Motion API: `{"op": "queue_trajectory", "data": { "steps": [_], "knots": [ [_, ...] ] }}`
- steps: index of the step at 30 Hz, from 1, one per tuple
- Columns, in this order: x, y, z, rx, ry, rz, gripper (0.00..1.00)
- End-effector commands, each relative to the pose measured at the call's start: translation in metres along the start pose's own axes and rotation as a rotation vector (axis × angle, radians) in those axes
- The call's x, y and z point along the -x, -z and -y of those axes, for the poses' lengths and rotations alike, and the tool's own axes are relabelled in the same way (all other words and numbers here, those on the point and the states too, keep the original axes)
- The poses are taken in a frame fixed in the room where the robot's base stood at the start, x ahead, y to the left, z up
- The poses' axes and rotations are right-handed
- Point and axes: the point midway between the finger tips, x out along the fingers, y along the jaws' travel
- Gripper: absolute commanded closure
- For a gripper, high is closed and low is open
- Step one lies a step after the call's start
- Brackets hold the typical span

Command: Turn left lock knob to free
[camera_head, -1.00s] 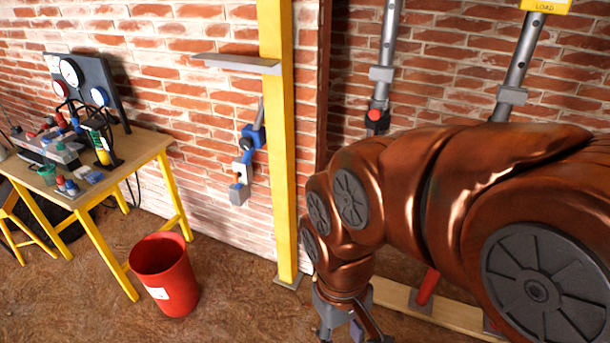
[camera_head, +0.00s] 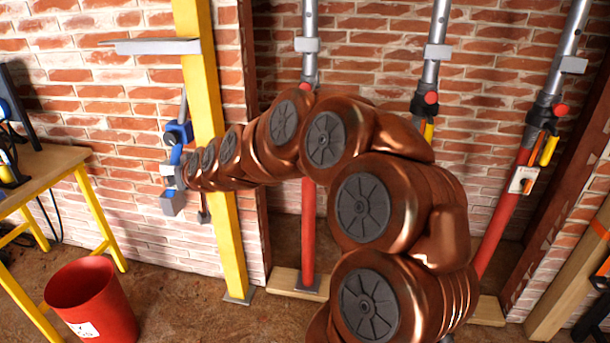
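Three struts stand against the brick wall, with silver upper tubes and red lower tubes. The left strut (camera_head: 309,225) passes behind my copper arm. A bit of red, which may be its lock knob (camera_head: 305,87), shows just above the arm; its turn position cannot be made out. The middle strut has a red knob (camera_head: 431,98), and the right strut has another (camera_head: 560,110). My arm reaches left across the left strut. Its far end overlaps a blue and grey clamp device (camera_head: 178,132) beside the yellow post. My gripper's fingers cannot be made out there, nor whether they touch the device.
The yellow post (camera_head: 212,105) carries a grey shelf (camera_head: 150,46) and stands left of the left strut. A red bucket (camera_head: 92,300) and a wooden workbench (camera_head: 50,165) are at left. A wooden base board (camera_head: 283,280) lies under the struts. Dark brown uprights frame the bay.

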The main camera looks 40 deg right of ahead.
Motion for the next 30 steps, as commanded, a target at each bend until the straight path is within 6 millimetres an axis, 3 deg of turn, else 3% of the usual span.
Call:
{"op": "queue_trajectory", "data": {
  "steps": [1,5,7,12,15,18,21,30],
  "knots": [
    [-0.026,-0.007,-0.031,-0.024,-0.05,-0.062,0.56],
    [-0.058,0.007,-0.116,-0.061,-0.219,-0.234,0.56],
    [-0.07,0.005,-0.166,-0.077,-0.326,-0.311,0.56],
    [-0.072,-0.014,-0.287,-0.094,-0.611,-0.455,0.56],
    [-0.063,-0.031,-0.341,-0.095,-0.755,-0.501,0.56],
    [-0.053,-0.044,-0.377,-0.088,-0.861,-0.528,0.56],
    [-0.044,-0.05,-0.397,-0.083,-0.923,-0.544,0.56],
    [-0.046,-0.047,-0.416,-0.082,-0.951,-0.55,0.56]
  ]
}}
